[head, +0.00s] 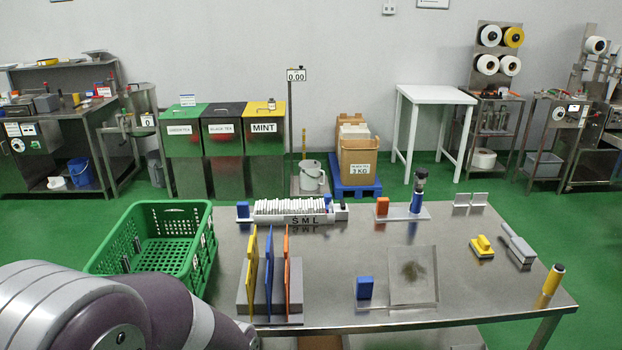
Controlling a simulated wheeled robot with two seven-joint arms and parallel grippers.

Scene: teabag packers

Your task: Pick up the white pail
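The white pail (311,180) is in the head view at the back, a little left of the middle. It looks light grey-white and upright. It appears to stand on the low platform of a floor scale, whose post carries a display (296,75) reading 0.00. The pail is well beyond the steel table, near the bins. My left arm fills the lower left corner, but its gripper is out of the picture. My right arm and gripper do not show.
A steel table (465,290) fills the foreground, with a green crate (150,210), upright coloured boards and small tools on it. Labelled bins (224,145) stand left of the pail. Cartons (357,160) on a blue pallet (356,190) stand right. Green floor lies between.

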